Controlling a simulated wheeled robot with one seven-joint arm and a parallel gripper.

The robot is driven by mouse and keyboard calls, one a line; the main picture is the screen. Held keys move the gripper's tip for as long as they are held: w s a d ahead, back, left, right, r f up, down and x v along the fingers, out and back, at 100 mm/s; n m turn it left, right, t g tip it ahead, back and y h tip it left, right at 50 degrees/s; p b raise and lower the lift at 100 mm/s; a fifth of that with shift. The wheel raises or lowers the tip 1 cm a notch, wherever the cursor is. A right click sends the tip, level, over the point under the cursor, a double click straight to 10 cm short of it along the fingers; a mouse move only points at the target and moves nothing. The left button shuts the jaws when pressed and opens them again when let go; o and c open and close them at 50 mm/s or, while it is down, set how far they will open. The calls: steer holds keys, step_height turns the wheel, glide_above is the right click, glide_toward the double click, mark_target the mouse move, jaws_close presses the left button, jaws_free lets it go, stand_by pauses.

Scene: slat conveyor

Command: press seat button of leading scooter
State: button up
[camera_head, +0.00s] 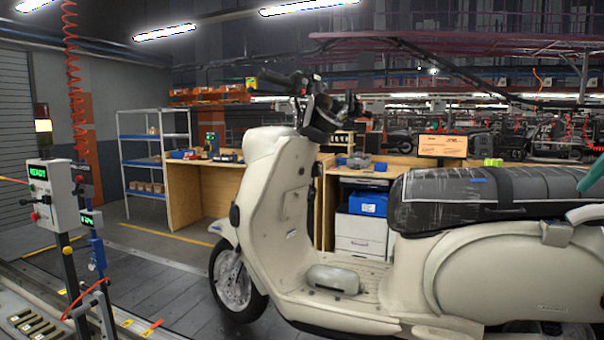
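A cream scooter (470,262) stands upright on the slat conveyor, its front wheel (232,280) to the left. Its long black seat (440,200) is covered in wrinkled clear wrap and has a small blue mark on top. A small pale block (557,233) sits on the body just under the seat at the right. I cannot make out a seat button. The scooter's rear runs out of the picture at the right.
A control post with a READY display (52,195) stands at the left, with a blue post (97,252) beside it. Wooden workbenches (200,190) and a shelf rack (140,165) stand behind. Slatted floor between posts and scooter is clear.

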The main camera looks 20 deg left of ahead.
jaws_close()
stand_by(1.5)
